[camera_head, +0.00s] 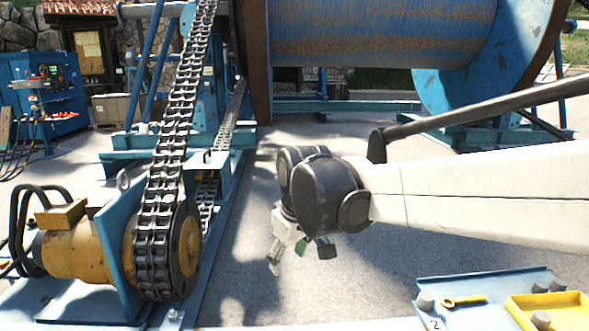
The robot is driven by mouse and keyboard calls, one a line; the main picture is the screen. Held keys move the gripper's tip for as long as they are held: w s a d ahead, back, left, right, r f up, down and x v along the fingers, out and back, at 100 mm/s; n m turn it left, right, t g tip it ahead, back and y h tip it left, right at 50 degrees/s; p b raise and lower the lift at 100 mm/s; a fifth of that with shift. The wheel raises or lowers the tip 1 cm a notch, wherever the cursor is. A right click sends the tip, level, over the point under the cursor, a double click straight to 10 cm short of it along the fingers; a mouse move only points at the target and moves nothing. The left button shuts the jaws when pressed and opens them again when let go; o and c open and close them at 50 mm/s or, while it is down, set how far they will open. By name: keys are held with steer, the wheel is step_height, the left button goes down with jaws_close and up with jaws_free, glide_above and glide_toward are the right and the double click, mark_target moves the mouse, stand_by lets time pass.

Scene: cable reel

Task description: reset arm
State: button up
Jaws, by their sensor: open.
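My white arm (480,188) reaches in from the right edge with a dark wrist joint. My gripper (298,258) hangs below the wrist near the middle of the view, pointing down. Its jaws are apart and nothing shows between them. It is over the grey ground, clear of the reel and the chain drive. Part of the gripper is hidden by the wrist.
A large blue cable reel (385,30) stands behind. A chain (170,130) runs down to a yellow motor (75,255) at left. A blue tray (465,312) with a yellow wrench (464,300) and a yellow bin (553,312) is at lower right. A blue control cabinet (62,100) stands far left.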

steer(key=s+d+f+m+t+h, duration=0.1)
steer(key=s+d+f+m+t, duration=0.2)
steer(key=s+d+m, duration=1.15)
steer(key=s+d+r+n+p, duration=0.2)
steer(key=d+r+n+p, duration=0.1)
steer(key=r+p, duration=0.3)
steer(key=s+d+r+n+p, duration=0.2)
steer(key=d+r+n+p, duration=0.1)
steer(key=r+p, duration=0.4)
steer(key=shift+d+r+t+p, duration=0.15)
steer(key=shift+d+t+p, duration=0.15)
steer(key=shift+d, duration=0.1)
steer(key=shift+s, duration=0.1)
